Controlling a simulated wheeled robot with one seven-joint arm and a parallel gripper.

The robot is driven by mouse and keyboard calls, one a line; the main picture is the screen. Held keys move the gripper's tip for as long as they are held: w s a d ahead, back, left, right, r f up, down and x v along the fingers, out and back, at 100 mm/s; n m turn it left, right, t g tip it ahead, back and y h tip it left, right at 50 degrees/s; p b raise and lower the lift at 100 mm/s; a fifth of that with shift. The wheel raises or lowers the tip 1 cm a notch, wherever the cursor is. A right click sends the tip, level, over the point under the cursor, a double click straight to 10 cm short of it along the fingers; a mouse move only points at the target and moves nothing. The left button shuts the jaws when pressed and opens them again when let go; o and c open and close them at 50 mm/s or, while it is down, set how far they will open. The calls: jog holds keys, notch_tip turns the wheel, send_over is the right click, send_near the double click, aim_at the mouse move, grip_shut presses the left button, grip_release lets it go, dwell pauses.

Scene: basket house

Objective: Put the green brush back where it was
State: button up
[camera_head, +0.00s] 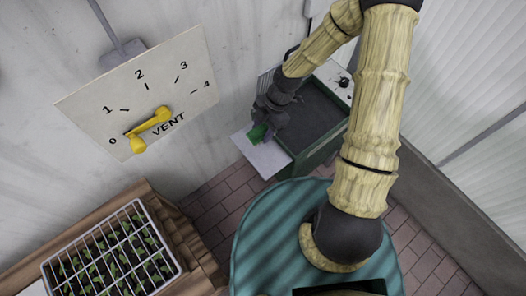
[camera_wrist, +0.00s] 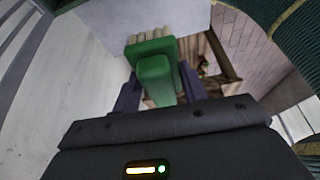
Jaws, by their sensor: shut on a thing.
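The green brush (camera_head: 257,133) is in my gripper (camera_head: 267,119), seen small in the head view. In the wrist view the brush (camera_wrist: 155,75) has a green handle and a block with pale bristles pointing away from my gripper (camera_wrist: 158,92). The dark fingers are shut on the handle from both sides. In the head view the brush is over or close to a pale grey flat panel (camera_head: 268,160) at the end of a dark green unit (camera_head: 318,150). I cannot tell whether the brush touches the panel.
The green unit has a dark recessed top (camera_head: 312,110) and a knob (camera_head: 344,82). A VENT dial board (camera_head: 190,95) with a yellow pointer is on the left wall. A seedling tray (camera_head: 112,255) under a white grid sits on wood at lower left. Brick floor (camera_head: 222,200) lies between.

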jog(key=shift+s+d+n, duration=0.1)
jog(key=shift+s+n, duration=0.05)
jog(key=shift+n, duration=0.35)
jog(key=shift+f, duration=3.1)
jog(key=shift+f+p, duration=0.35)
jog(key=shift+f, duration=1.55)
jog(key=shift+f, duration=0.1)
jog(key=o, duration=1.1)
jog(key=shift+o, duration=0.2)
